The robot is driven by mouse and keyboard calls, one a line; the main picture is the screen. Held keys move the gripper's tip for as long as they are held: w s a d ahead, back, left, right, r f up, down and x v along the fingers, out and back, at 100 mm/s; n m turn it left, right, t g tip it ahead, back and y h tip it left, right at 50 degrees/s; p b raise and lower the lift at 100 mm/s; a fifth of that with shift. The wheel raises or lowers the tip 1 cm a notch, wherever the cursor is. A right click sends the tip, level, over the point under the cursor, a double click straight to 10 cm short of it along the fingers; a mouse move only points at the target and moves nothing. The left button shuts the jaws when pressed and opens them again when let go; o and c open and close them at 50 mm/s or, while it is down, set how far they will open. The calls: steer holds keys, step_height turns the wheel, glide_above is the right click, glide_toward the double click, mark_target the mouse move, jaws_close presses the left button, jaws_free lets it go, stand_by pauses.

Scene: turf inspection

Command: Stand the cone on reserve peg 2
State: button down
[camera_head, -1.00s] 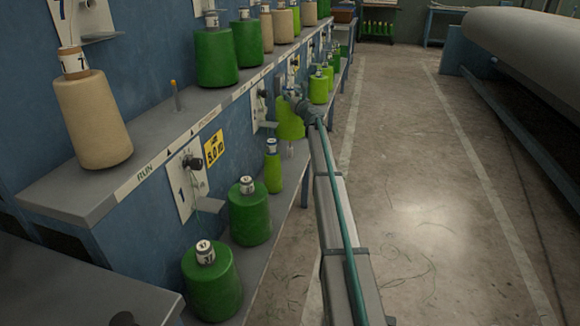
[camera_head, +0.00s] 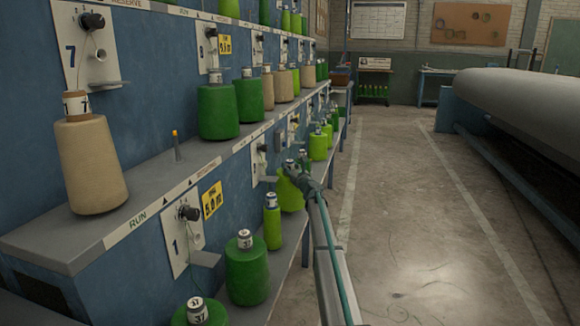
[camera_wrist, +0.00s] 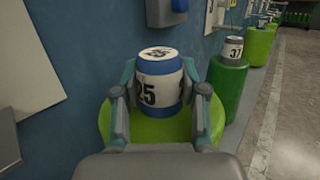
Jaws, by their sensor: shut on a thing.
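The held cone is lime green, and it shows in the head view (camera_head: 290,193) and the wrist view (camera_wrist: 150,130). Its white-and-blue tube top (camera_wrist: 160,80) is marked 25. My gripper (camera_wrist: 161,97) is shut around this tube, one finger on each side. In the head view my gripper (camera_head: 292,169) is over the lower shelf, and the cone looks upright with its bottom at about shelf level. The peg under it is hidden, and I cannot tell whether the cone bears on the shelf. No reserve peg number is readable.
A slim lime cone (camera_head: 272,222) and a dark green cone (camera_head: 246,270) stand nearer on the lower shelf. A green cone marked 37 (camera_wrist: 228,88) stands beyond the held cone. An empty orange-tipped peg (camera_head: 176,146) is on the upper shelf.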

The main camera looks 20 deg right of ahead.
steer(key=shift+f+b, duration=0.55)
steer(key=shift+f, duration=1.05)
steer(key=c, duration=0.6)
jaws_free()
steer(key=shift+c, duration=0.2)
steer(key=shift+s, duration=0.1)
steer(key=shift+s, duration=0.35)
steer(key=s+f+p, duration=0.1)
steer(key=s+p, duration=0.2)
steer(key=s, duration=0.8)
steer(key=shift+d+f, duration=0.25)
steer(key=shift+f, duration=0.1)
